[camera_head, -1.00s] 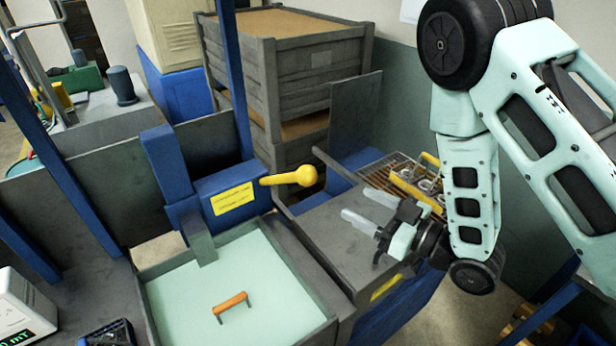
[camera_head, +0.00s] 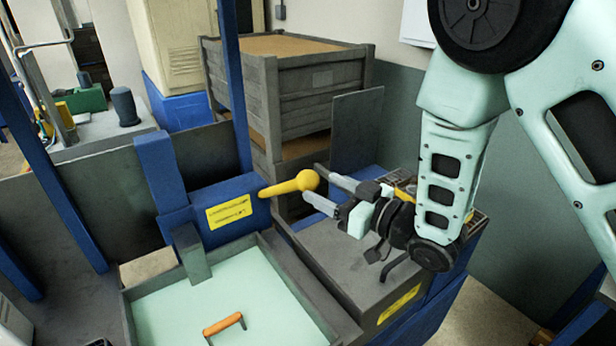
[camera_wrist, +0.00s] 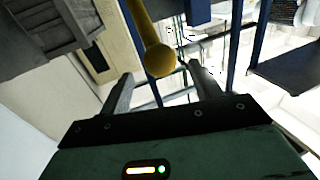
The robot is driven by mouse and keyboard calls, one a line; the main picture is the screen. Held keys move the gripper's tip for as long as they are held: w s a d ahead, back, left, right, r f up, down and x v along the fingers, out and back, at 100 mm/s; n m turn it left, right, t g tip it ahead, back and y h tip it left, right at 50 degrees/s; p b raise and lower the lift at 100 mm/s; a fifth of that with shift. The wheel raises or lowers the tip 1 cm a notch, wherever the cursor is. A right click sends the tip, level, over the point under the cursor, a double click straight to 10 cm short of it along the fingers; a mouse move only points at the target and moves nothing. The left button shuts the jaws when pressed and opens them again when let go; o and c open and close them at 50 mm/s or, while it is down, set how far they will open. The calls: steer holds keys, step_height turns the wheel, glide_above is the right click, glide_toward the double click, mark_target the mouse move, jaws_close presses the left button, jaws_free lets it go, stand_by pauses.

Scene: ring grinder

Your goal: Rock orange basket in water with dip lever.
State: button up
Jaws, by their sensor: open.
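The yellow dip lever (camera_head: 290,185) sticks out to the right from a blue housing with a yellow label (camera_head: 228,211). Its round knob also shows in the wrist view (camera_wrist: 160,60). My gripper (camera_head: 318,186) is open, with its fingertips close to the knob. In the wrist view the knob appears between and just beyond the two fingers (camera_wrist: 160,82); I cannot tell whether they touch it. An orange handle (camera_head: 223,323) stands out of the pale green water (camera_head: 235,295) in the tank. The basket body below the handle is not visible.
The tank's grey rim (camera_head: 300,290) and a grey bench top (camera_head: 335,262) lie below my gripper. An upright grey panel (camera_head: 357,130) and stacked grey crates (camera_head: 310,90) stand behind the lever. A blue post (camera_head: 234,80) rises behind the housing.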

mark_target(317, 185)
steer(key=shift+p+x, duration=0.9)
steer(key=shift+x, duration=1.85)
